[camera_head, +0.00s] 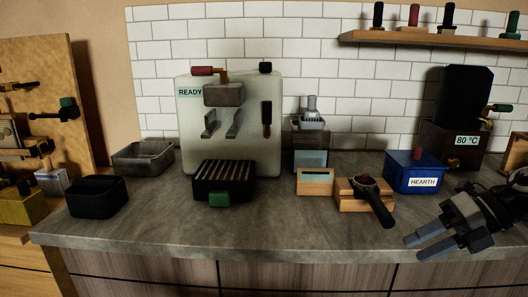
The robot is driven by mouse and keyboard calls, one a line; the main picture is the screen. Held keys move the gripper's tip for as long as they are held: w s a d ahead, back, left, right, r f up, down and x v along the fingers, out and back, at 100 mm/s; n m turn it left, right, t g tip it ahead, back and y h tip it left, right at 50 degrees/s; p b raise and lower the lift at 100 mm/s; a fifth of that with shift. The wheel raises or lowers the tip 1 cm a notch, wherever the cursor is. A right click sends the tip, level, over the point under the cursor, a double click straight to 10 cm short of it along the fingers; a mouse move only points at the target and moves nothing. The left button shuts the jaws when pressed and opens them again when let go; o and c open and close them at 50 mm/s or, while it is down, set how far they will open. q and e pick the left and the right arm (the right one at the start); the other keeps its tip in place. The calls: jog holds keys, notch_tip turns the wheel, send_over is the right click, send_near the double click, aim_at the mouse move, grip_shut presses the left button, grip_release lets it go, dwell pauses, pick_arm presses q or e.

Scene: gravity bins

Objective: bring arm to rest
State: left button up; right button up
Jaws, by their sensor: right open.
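My right gripper (428,236) is at the right, over the front edge of the grey counter (300,222). Its two fingers point left and stand apart, with nothing between them. The right arm comes in from the right edge. The black handle of a portafilter (378,203) resting on a wooden block (350,198) lies a little to the left of the fingertips, apart from them. A blue bin labelled HEARTH (405,175) stands behind the gripper. My left gripper and arm are not in view.
A white espresso machine (230,130) marked READY stands at the back, with a black slatted tray (224,182) before it. A dark heater (460,110) reads 80 °C. A black bin (97,197) and a grey bin (143,158) stand left. The counter's front middle is clear.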

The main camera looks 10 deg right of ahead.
jog(key=s+a+f+m+t+h, duration=0.2)
jog(key=s+a+f+m+t, duration=0.4)
jog(key=f+m, duration=0.6)
jog(key=s+a+f+m+t+h, duration=0.1)
jog(key=a+f+m+t+h, duration=0.25)
jog(key=a+f+m, duration=0.8)
jog(key=s+a+f+m+g, duration=0.1)
jog(key=s+a+m+g, duration=0.2)
jog(key=m, duration=0.6)
jog(key=s+a, duration=0.2)
jog(key=shift+a+f, duration=0.4)
